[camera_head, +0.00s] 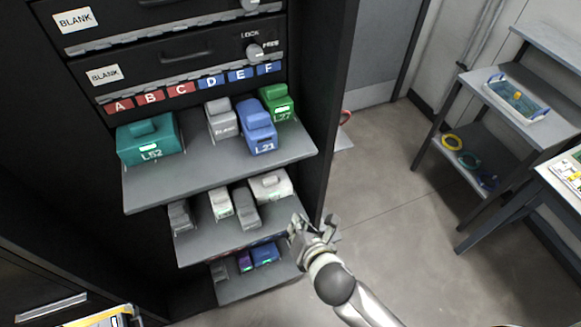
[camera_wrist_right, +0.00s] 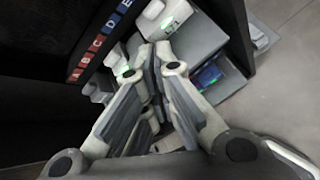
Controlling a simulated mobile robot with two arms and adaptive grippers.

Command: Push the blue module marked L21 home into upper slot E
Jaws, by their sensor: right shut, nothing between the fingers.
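The blue module marked L21 (camera_head: 258,128) sits on the upper shelf (camera_head: 215,172), its labelled front facing outward. It stands below the blue E label (camera_head: 237,76) of the upper row and sticks out farther than the green module L27 (camera_head: 277,102) to its right. A grey blank module (camera_head: 222,122) stands just left of it. My right gripper (camera_head: 303,226) is shut and empty, to the right of the lower shelves and well below L21, apart from it. In the right wrist view my right gripper's fingertips (camera_wrist_right: 164,58) come together near lower modules. My left gripper is not in view.
A teal module L52 (camera_head: 150,143) sits at the shelf's left. Grey and white modules fill the middle shelf (camera_head: 255,230); smaller ones stand on the bottom shelf (camera_head: 225,293). The cabinet's black right wall (camera_head: 330,110) borders the shelves. Floor (camera_head: 400,220) to the right is clear.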

